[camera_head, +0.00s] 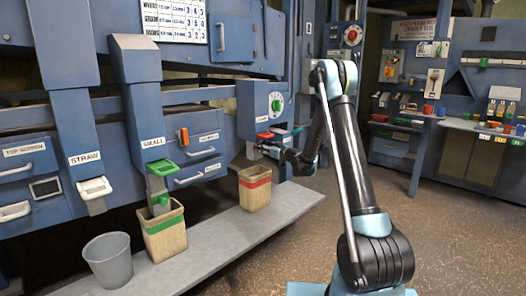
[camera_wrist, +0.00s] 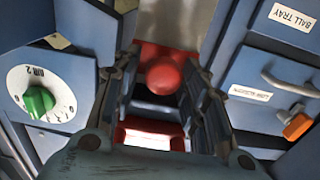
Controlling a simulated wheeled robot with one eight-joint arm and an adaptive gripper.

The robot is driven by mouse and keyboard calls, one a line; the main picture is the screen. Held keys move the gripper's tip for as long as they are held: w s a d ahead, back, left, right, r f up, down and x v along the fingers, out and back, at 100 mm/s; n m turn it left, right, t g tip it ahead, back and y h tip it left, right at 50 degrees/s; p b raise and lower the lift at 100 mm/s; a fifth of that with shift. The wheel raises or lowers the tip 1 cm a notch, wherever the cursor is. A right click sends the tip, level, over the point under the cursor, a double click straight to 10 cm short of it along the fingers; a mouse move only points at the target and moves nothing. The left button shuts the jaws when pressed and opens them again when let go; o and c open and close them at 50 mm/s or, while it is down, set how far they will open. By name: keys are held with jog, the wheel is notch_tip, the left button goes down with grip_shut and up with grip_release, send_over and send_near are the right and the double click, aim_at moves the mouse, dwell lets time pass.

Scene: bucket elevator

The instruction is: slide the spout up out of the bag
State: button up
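My gripper (camera_head: 272,150) reaches to the machine front above the red-banded bag (camera_head: 255,190). In the wrist view its two fingers (camera_wrist: 163,95) stand apart on either side of a red ball knob (camera_wrist: 163,76). The gripper looks open, with the knob between the fingers; contact cannot be told. A red part (camera_head: 265,135) shows just above the gripper in the head view. Whether a spout sits in the red-banded bag is hard to tell. The spout marked SMALL, with a green handle (camera_head: 161,168), reaches down to the mouth of the green-banded bag (camera_head: 165,235).
Both bags stand on a grey bench (camera_head: 215,240), with a grey bucket (camera_head: 108,260) at its left. A green dial (camera_wrist: 38,101) is left of my fingers. A drawer with an orange latch (camera_wrist: 297,126) is at right. Open floor lies right of the bench.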

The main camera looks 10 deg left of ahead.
jog(key=shift+f, duration=0.15)
jog(key=shift+s+d, duration=0.15)
jog(key=shift+d, duration=0.05)
jog(key=v, duration=1.1)
jog(key=shift+s+d, duration=0.15)
jog(key=shift+s, duration=0.05)
